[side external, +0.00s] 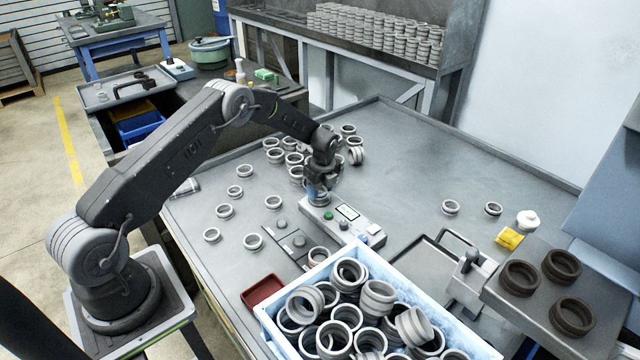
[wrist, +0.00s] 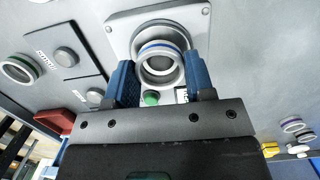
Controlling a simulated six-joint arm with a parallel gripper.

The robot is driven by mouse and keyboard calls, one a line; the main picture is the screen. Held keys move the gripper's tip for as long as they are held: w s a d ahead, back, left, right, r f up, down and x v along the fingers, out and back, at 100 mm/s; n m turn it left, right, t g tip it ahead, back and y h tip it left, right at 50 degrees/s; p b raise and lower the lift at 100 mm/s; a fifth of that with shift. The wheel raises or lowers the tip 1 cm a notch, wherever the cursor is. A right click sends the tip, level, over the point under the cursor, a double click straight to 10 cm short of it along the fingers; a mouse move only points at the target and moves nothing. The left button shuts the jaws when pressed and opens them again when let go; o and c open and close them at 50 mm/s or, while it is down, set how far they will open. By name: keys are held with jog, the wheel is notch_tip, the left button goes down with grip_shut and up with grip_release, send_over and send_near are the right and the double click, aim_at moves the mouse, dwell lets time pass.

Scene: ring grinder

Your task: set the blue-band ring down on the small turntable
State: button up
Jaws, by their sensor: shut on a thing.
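The blue-band ring (wrist: 162,49) is a grey ring with a blue stripe, held between the two blue fingers of my gripper (wrist: 160,78) in the wrist view. The small turntable (wrist: 152,25) is a round grey disc on a light plate, partly hidden behind the ring. In the side view my gripper (side external: 318,194) points down over the left end of the light-grey machine (side external: 352,227), where the turntable is hidden by my fingers. The ring is at or just above the disc; I cannot tell whether they touch.
A green button (side external: 328,215) sits close beside my gripper. Loose grey rings (side external: 272,156) stand behind and left of it. A light-blue crate (side external: 262,318) full of rings, a red tray (side external: 263,290) and dark rings (side external: 520,277) on a block are nearer the camera.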

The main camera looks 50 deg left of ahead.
jog(key=shift+f, duration=0.25)
jog(key=o, duration=1)
jog(key=r, duration=0.4)
jog(key=d+r, duration=0.1)
jog(key=r, duration=0.8)
jog(key=shift+d+r, duration=0.3)
jog(key=shift+r, duration=0.1)
